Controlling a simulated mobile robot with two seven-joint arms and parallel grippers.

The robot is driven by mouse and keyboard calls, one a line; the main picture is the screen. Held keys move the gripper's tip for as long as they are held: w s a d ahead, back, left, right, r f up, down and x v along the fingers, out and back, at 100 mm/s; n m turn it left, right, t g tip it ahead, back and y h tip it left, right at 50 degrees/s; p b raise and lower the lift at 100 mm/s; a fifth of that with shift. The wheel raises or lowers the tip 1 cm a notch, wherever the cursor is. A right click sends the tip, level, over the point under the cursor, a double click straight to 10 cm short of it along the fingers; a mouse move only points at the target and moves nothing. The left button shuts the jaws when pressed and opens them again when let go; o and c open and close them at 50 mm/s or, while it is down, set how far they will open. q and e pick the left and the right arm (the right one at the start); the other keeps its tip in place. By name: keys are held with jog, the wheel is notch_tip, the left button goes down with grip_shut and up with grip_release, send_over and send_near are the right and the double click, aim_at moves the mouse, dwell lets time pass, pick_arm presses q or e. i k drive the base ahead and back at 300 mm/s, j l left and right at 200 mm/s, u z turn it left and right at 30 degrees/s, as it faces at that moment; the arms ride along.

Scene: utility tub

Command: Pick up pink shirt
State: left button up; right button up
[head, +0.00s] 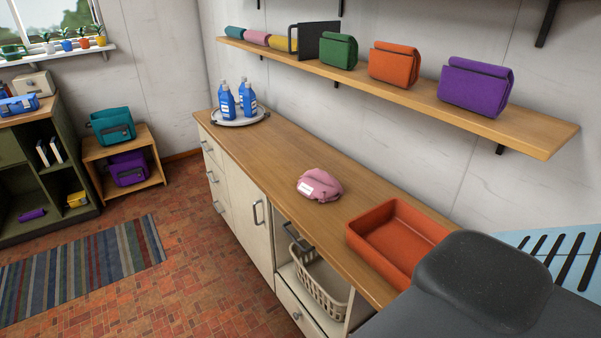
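The pink shirt (322,183) lies as a small folded bundle on the wooden countertop (262,160), near its middle. A white patch shows on its front left side. It sits apart from the orange tub (361,242), which stands to its right on the same counter. Nothing covers the shirt. Neither of my grippers is in view.
A round tray (216,121) with blue bottles (228,103) stands at the counter's far end. A wall shelf (400,92) with folded bundles hangs above. A beige basket (319,289) sits below the counter. A dark rounded shape blocks the lower right. The counter around the shirt is clear.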

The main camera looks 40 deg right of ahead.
aim_at(317, 183)
jog(key=i, duration=2.85)
jog(key=i+z, duration=0.15)
jog(key=i, duration=0.45)
jog(key=z, duration=4.45)
